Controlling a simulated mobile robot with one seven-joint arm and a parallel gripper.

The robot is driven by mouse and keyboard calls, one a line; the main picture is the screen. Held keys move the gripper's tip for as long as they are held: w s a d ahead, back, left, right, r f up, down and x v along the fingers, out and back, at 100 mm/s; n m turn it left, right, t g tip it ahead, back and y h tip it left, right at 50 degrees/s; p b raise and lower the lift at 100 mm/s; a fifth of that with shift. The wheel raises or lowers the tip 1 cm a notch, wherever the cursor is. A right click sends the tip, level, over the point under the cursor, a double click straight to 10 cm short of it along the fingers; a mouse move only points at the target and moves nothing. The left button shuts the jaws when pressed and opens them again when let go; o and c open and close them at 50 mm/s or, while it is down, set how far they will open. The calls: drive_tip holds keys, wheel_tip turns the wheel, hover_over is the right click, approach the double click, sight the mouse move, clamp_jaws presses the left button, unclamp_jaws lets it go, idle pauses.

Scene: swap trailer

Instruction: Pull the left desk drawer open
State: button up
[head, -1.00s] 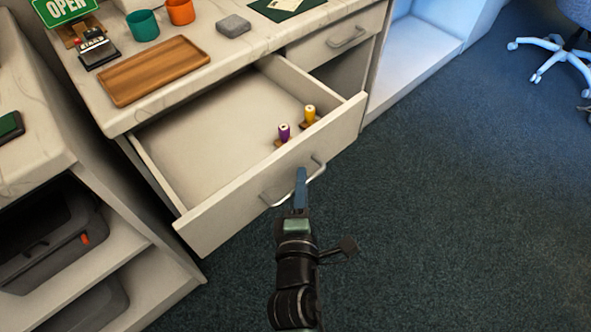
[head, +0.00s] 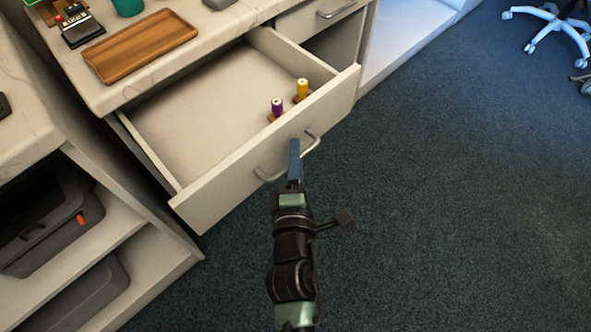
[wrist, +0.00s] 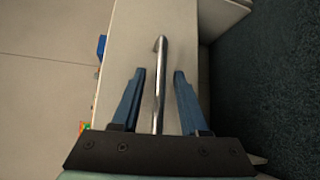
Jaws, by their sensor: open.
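The left desk drawer (head: 225,188) stands well pulled out from the desk in the head view. Its front carries a metal bar handle (head: 268,176), which also shows as an upright bar in the wrist view (wrist: 162,65). My gripper (head: 295,146) is at the handle, and its blue fingers overlap the handle's middle in the head view. In the wrist view my gripper (wrist: 158,76) is open, with one finger on each side of the bar and a visible gap on both sides. A purple-topped stamp (head: 277,106) and a yellow-topped stamp (head: 302,89) stand inside the drawer near its front.
A second drawer with a handle (head: 336,8) is at the right. Shelves with a dark grey bin (head: 50,235) stand at left. Open carpet (head: 450,210) lies to the right; an office chair (head: 548,30) is farther back.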

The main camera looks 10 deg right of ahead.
drive_tip(key=v, duration=1.2)
drive_tip(key=shift+s, duration=0.35)
drive_tip(key=shift+r, duration=0.1)
